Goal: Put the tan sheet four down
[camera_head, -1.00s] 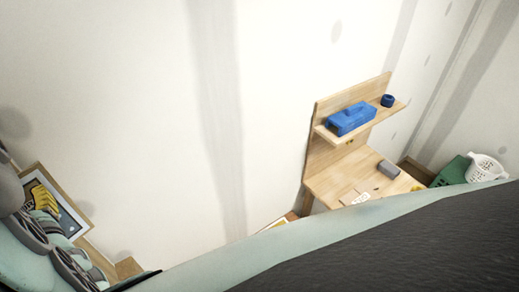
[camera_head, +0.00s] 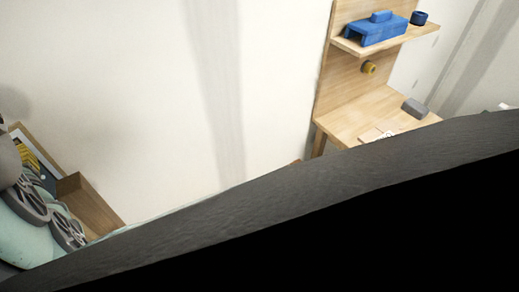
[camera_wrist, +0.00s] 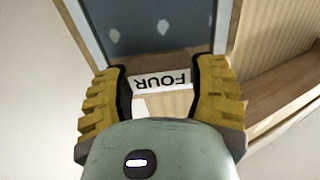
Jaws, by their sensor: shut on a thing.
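In the wrist view my gripper (camera_wrist: 162,92) has its two yellow ridged fingers closed in from both sides on tan sheet four (camera_wrist: 162,80). Its white label reads FOUR, upside down in the picture. A small white piece lies just below the label, between the fingers. Most of the sheet is hidden, and where it ends against the brown wood behind cannot be told. In the head view my gripper (camera_head: 28,158) is small at the left edge, partly behind my arm, and the sheet cannot be made out there.
A dark blue panel with pale spots (camera_wrist: 150,25) in a light frame lies just beyond the fingers. Wooden ledges (camera_wrist: 285,85) are at the right. In the head view, a wooden box (camera_head: 90,207) is at lower left, and a wooden bench (camera_head: 365,115) holds a blue toolbox (camera_head: 377,30) on its shelf.

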